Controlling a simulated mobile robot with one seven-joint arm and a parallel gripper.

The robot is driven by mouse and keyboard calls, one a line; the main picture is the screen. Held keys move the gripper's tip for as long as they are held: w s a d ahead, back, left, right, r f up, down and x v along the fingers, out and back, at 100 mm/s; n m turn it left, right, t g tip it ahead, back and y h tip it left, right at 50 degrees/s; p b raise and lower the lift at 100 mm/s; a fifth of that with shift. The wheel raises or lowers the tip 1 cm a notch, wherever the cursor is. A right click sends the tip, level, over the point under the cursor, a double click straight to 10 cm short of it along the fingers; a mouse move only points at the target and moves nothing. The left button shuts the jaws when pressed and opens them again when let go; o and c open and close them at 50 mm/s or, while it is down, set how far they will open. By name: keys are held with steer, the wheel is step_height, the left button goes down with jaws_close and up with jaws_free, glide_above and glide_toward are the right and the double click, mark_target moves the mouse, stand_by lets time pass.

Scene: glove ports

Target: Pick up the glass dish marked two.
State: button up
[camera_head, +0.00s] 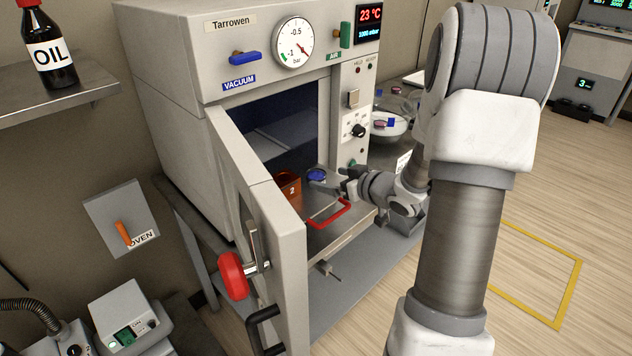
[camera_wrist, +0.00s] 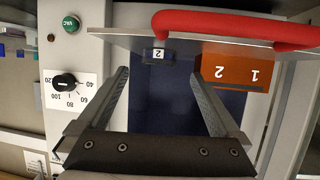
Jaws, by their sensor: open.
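The glass dish looks like a small, round blue thing (camera_head: 317,175) on the pulled-out shelf of the oven in the head view. In the wrist view, which is upside down, a small dark piece with a label 2 (camera_wrist: 159,54) shows at the shelf edge; I take it for the dish. My gripper (camera_head: 343,184) is just right of the dish in the head view. In the wrist view my gripper (camera_wrist: 160,75) is open and empty, its fingers either side of the label's line. I cannot tell whether they touch the dish.
An orange-brown block (camera_head: 289,188) marked 1 and 2 stands left of the dish; it also shows in the wrist view (camera_wrist: 235,72). The shelf (camera_head: 345,231) has a red handle (camera_head: 329,214). The open oven door (camera_head: 276,235) stands at the left. Bowls (camera_head: 389,128) lie behind my arm.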

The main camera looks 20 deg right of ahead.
mark_target(310, 173)
steer(key=b+x, duration=0.1)
steer(key=x, duration=0.4)
steer(key=shift+w+f, duration=0.1)
steer(key=shift+w, duration=0.3)
steer(key=c, duration=1.4)
